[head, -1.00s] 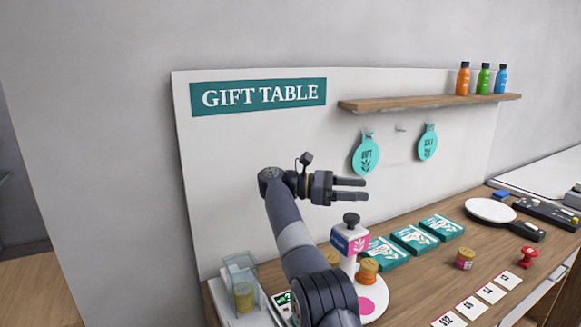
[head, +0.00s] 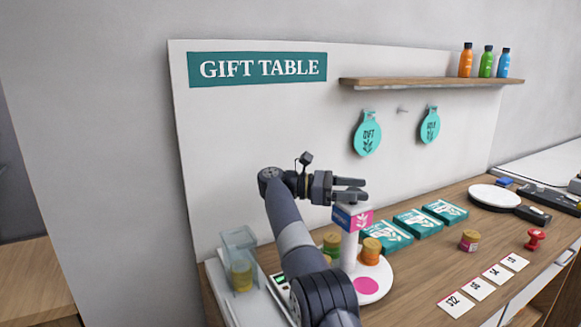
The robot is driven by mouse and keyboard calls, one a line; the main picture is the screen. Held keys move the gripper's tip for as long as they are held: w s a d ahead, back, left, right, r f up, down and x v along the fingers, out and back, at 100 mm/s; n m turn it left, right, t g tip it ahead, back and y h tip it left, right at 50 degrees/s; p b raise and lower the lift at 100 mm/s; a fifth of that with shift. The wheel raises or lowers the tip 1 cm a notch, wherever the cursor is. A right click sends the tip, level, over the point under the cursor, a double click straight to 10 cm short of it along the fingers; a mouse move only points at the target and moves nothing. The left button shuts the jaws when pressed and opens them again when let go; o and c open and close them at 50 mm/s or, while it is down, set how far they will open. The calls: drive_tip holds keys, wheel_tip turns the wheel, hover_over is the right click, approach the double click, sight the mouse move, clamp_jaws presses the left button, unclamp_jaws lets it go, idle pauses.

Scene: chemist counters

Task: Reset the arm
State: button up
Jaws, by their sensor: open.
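My gripper (head: 362,190) is open and empty. It points right, in front of the white board of the gift table.
The counter (head: 420,265) holds teal boxes (head: 417,222), small jars (head: 370,252), price cards (head: 456,303), a red stamp (head: 535,239) and a clear dispenser (head: 240,262). A wooden shelf (head: 430,83) bears three bottles. Two teal tags (head: 367,134) hang below.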

drive_tip(key=shift+f+b, duration=0.6)
drive_tip(key=shift+f, duration=0.3)
drive_tip(key=shift+w+r+t, duration=0.1)
drive_tip(key=shift+r+t, duration=0.15)
drive_tip(key=shift+t, duration=0.05)
drive_tip(key=shift+n+t, duration=0.3)
drive_tip(key=shift+n, duration=0.1)
drive_tip(key=shift+f+n+t+b, duration=0.1)
drive_tip(key=shift+n+t+b, duration=0.35)
drive_tip(key=shift+t, duration=0.15)
drive_tip(key=shift+f+n+t+b, duration=0.15)
drive_tip(key=shift+n+t+b, duration=0.2)
drive_tip(key=shift+t+b, duration=0.4)
drive_tip(key=n+t+b, duration=0.1)
drive_tip(key=t+b, duration=0.1)
drive_tip(key=b, duration=0.1)
